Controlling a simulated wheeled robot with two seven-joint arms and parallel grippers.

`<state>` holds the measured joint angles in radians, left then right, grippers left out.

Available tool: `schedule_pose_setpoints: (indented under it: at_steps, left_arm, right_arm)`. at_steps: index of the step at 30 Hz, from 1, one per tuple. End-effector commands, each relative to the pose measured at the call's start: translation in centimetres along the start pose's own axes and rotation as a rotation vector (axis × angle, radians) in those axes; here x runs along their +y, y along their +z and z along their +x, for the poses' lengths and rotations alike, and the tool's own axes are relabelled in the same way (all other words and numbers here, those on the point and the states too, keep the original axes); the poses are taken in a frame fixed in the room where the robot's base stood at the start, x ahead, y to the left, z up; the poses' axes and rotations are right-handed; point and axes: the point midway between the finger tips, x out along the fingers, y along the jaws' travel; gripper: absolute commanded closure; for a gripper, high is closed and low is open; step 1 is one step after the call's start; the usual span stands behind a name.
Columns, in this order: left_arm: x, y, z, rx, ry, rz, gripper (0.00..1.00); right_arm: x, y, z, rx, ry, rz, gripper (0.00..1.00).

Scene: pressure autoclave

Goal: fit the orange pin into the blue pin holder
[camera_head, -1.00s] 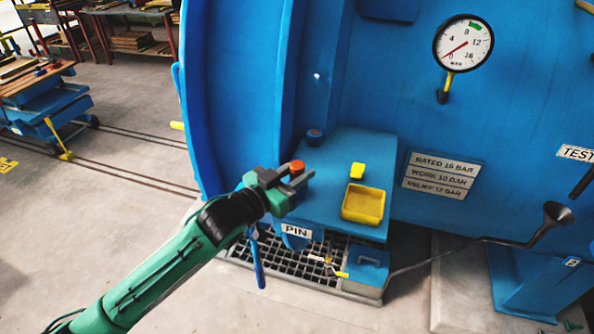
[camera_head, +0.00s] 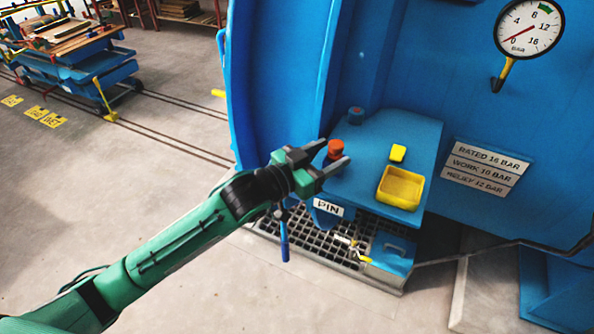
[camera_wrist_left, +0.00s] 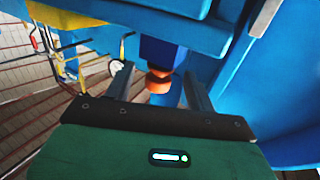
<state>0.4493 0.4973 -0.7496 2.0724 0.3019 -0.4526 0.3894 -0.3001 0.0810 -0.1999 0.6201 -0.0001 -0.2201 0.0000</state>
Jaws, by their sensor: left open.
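The orange pin (camera_head: 335,147) shows its round orange head at the left edge of the blue ledge, above the PIN label. My left gripper (camera_head: 337,152) is open, its two fingers on either side of the pin. In the left wrist view the orange pin (camera_wrist_left: 158,82) is between the open fingers (camera_wrist_left: 158,85), with visible gaps to both. The dark blue pin holder (camera_wrist_left: 160,50) is directly in line with the pin and meets it in the picture. How deep the pin sits is hidden. My right gripper is not in view.
The blue ledge carries a yellow tray (camera_head: 401,187), a small yellow block (camera_head: 398,153) and a dark blue knob (camera_head: 356,115). The PIN label (camera_head: 328,209) is on its front. A floor grate (camera_head: 320,245) lies below. The big blue vessel (camera_head: 420,80) stands behind.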

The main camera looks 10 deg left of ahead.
Motion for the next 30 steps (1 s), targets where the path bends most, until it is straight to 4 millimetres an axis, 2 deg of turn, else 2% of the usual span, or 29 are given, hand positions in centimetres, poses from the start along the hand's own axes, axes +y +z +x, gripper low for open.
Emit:
schedule_pose_setpoints:
  at_steps: [1,9,15,21,30]
  left_arm:
    - [0.0,0.5,-1.1,-0.001,0.000,0.002,0.45]
    - [0.0,0.5,-7.1,-0.001,0.000,0.003,0.45]
    - [0.0,0.3,-10.1,-0.002,0.000,0.001,0.45]
    - [0.0,0.1,-11.3,0.000,0.000,0.001,0.45]
    - [0.0,0.0,-11.4,0.000,0.000,0.001,0.45]
  right_arm:
    - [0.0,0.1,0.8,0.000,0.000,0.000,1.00]
    - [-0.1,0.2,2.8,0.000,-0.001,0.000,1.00]
    - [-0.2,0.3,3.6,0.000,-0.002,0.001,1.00]
    - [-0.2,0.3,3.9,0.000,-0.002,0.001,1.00]
    - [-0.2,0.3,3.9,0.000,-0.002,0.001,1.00]
